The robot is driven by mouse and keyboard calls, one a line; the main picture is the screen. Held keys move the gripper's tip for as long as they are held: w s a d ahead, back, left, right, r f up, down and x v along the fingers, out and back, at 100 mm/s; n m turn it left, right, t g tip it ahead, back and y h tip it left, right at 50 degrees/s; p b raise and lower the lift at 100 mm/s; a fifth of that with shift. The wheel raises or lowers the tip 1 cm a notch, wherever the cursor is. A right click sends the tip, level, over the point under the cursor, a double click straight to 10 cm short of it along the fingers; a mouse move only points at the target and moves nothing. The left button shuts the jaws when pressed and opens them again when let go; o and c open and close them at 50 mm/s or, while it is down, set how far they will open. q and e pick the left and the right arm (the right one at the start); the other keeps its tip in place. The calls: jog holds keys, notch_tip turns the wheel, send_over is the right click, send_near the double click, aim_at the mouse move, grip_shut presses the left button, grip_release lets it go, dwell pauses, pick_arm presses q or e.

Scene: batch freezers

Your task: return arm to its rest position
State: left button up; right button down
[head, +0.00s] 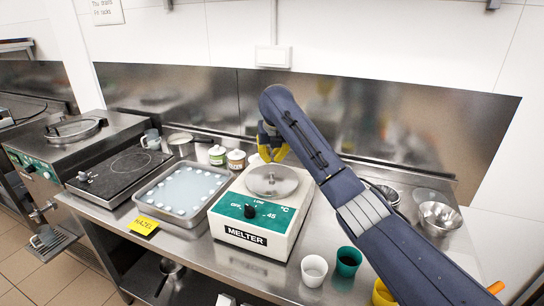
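My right arm reaches in from the lower right in the head view. My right gripper (270,148), with yellow parts, hangs at its far end, just behind the plate of the melter (253,238). The arm link partly hides the gripper, and I cannot tell how far its fingers are apart or whether they hold anything. The melter is a cream box with a green front, a black knob and a round metal plate (272,181) that looks empty. My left gripper is not in view.
Small jars (217,155) stand behind. A white cup (314,270), a green cup (347,262) and a yellow cup (382,296) stand in front. Metal bowls (440,217) are at right.

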aim_at(272, 172)
jog(key=shift+f, duration=2.65)
dwell(0.6)
jog(key=shift+r, duration=3.55)
